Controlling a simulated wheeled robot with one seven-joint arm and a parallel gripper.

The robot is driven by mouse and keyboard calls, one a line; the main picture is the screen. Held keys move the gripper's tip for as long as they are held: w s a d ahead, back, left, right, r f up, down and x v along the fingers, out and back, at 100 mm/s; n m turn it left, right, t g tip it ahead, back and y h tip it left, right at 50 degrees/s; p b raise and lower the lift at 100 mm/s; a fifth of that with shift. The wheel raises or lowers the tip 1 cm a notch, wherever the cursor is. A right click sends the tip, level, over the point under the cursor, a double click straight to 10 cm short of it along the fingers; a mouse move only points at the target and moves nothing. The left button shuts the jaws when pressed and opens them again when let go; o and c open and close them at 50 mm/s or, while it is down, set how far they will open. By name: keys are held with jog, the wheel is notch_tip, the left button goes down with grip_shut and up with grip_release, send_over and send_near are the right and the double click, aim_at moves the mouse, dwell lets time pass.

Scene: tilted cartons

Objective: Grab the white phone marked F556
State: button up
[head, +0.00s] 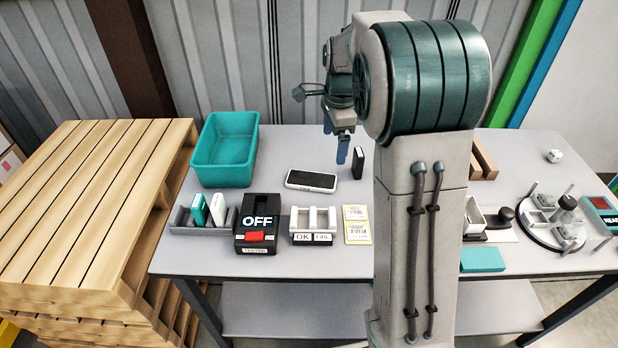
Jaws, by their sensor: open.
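No F556 marking is legible in the head view, so I cannot tell which phone bears it. A phone with a white edge and dark screen (311,181) lies flat on the table. A white device (218,208) stands in a grey rack (182,222), beside a teal and white one (200,209). A dark slab (358,163) stands upright right of the flat phone. My gripper (337,146) is open and empty, its fingers pointing down above the table, between the flat phone and the dark slab in the picture. My arm hides part of the table.
A teal bin (226,160) stands at the back left. A black tester reading OFF (257,225), a white OK/FAIL holder (313,220) and yellow labels (357,224) line the front. A round fixture (556,222) is at the right. A wooden pallet stack (90,205) adjoins the left.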

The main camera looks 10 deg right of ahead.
aim_at(327, 181)
jog(key=w+f+m, duration=0.5)
jog(key=w+f, duration=0.1)
jog(key=w, duration=0.1)
jog(key=shift+g, duration=0.3)
jog(key=f, duration=1.3)
jog(key=shift+s+d, duration=0.25)
jog(key=shift+c, duration=0.3)
jog(key=c, duration=1.1)
